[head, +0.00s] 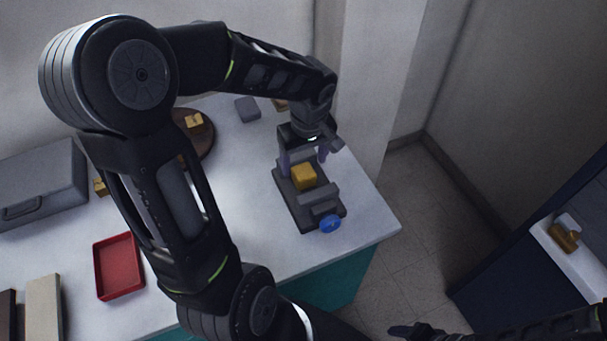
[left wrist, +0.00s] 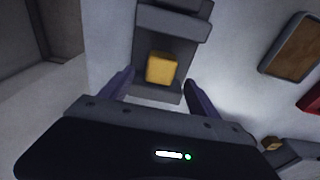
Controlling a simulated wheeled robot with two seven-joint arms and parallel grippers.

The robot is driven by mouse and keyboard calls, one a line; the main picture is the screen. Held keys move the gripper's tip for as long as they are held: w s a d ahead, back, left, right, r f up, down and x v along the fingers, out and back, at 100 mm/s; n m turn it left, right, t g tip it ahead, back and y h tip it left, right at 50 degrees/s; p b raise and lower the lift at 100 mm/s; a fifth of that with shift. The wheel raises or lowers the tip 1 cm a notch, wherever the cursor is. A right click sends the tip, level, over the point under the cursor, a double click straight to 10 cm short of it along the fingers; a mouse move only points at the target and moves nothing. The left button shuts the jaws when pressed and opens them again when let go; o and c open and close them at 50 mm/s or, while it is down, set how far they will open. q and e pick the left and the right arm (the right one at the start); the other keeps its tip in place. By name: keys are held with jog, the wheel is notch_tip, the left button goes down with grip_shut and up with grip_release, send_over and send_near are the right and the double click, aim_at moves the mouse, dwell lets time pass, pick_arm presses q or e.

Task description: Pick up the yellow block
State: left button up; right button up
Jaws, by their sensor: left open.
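The yellow block (head: 303,176) sits on a dark grey vise-like fixture (head: 296,207) with a blue knob (head: 330,224), near the right edge of the white table. My left gripper (head: 306,154) is open just above and behind the block. In the left wrist view, the block (left wrist: 161,69) shows beyond the open fingers of the left gripper (left wrist: 160,88), between their lines and apart from them. Nothing is held. A dark part of what looks like my right arm shows at the bottom right of the head view; its jaws cannot be made out.
A round brown board (head: 205,146) with a small yellowish piece (head: 194,120) stands left of the fixture. A grey block (head: 247,109) lies behind. A red tray (head: 119,267) and a grey case (head: 40,184) are at left. The table's right edge is close to the fixture.

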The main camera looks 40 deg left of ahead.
aim_at(304, 171)
pick_arm(q)
jog(key=f, duration=0.2)
jog(key=f+p, duration=0.1)
jog(key=f, duration=0.2)
jog(key=shift+w+a, duration=0.1)
jog(key=shift+a, duration=0.1)
jog(key=shift+c, duration=0.5)
jog(key=c, duration=1.4)
